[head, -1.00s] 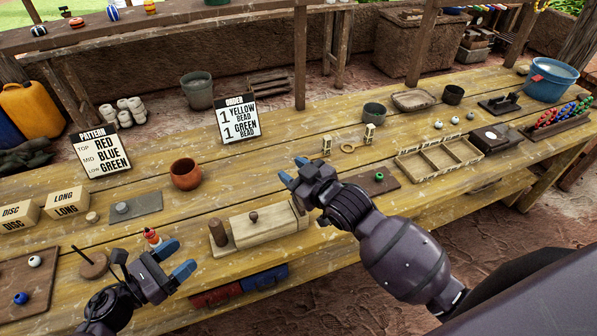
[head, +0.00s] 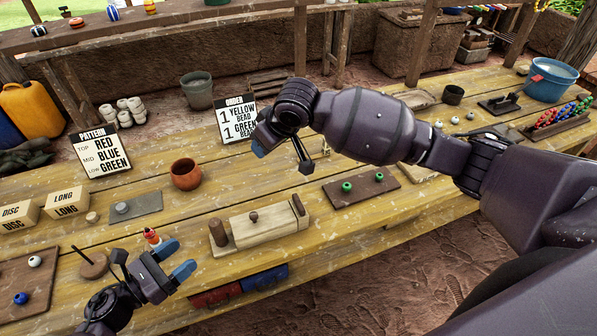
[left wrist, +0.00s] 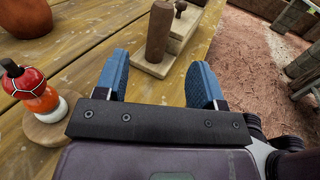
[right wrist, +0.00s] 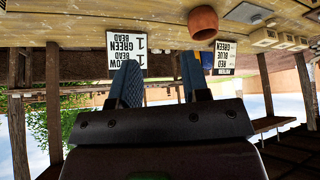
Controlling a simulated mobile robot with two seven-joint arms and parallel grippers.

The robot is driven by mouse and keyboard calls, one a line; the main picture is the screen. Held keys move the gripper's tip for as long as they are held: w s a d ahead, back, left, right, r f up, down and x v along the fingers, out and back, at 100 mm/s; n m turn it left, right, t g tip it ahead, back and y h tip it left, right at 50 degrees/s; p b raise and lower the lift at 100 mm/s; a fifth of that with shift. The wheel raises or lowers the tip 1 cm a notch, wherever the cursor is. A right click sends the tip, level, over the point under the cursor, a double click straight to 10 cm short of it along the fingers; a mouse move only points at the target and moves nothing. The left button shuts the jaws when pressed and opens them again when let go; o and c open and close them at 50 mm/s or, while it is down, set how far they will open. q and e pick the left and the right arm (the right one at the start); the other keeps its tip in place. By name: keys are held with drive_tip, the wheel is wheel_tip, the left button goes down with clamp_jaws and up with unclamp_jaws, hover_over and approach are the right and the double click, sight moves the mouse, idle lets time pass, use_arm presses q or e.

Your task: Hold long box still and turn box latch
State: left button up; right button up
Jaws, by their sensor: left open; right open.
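The long box (head: 268,228) is a pale wooden block with a small knob on top, lying on the table in the middle of the head view. An upright brown peg (head: 218,232) stands at its left end, also seen in the left wrist view (left wrist: 159,32). A brown upright latch piece (head: 298,206) is at its right end. My left gripper (head: 177,260) is open and empty, left of the peg and apart from it; its fingers (left wrist: 158,80) spread wide. My right gripper (head: 262,146) is open and empty, raised above and behind the box, near the order sign.
A brown board (head: 362,193) with two green beads lies right of the box. The order sign (head: 231,118) is partly hidden by my right gripper.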

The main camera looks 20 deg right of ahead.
sight(218, 227)
use_arm(q)
drive_tip(key=shift+x, duration=5.4)
use_arm(e)
drive_tip(key=s+d+f+m+g+h, duration=0.3)
drive_tip(key=s+d+f+m+g, duration=0.1)
drive_tip(key=s, duration=0.3)
drive_tip(key=shift+d+f+g, duration=0.2)
drive_tip(key=shift+d+g, duration=0.1)
drive_tip(key=shift+g, duration=0.5)
use_arm(q)
drive_tip(key=shift+c, duration=0.4)
use_arm(e)
drive_tip(key=shift+s, duration=0.1)
use_arm(q)
drive_tip(key=c, duration=1)
